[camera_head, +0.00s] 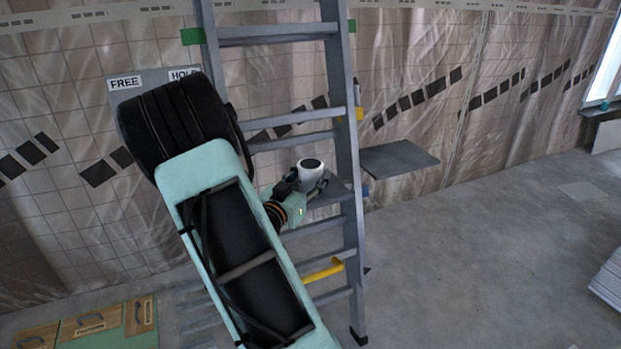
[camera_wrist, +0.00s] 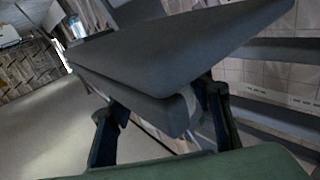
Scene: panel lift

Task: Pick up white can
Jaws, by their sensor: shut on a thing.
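The white can (camera_head: 309,168) with a dark round top shows in the head view in front of the ladder, at my gripper (camera_head: 303,186). My gripper is shut on the can, and its fingers lie close around the can's lower part. A grey shelf plate (camera_head: 332,193) is just beside and below the can; whether they touch is unclear. In the wrist view my gripper's two dark fingers (camera_wrist: 160,112) stand apart on either side of dark grey plates (camera_wrist: 165,58). Only a small pale patch shows by the right finger, and most of the can is hidden there.
A grey stepladder (camera_head: 349,130) stands by the tiled wall, with a yellow hook-like bar (camera_head: 323,270) low on it. Another grey plate (camera_head: 398,158) juts out right of the ladder. Wooden panels (camera_head: 90,322) lie at lower left. The concrete floor (camera_head: 480,250) at right is mostly clear.

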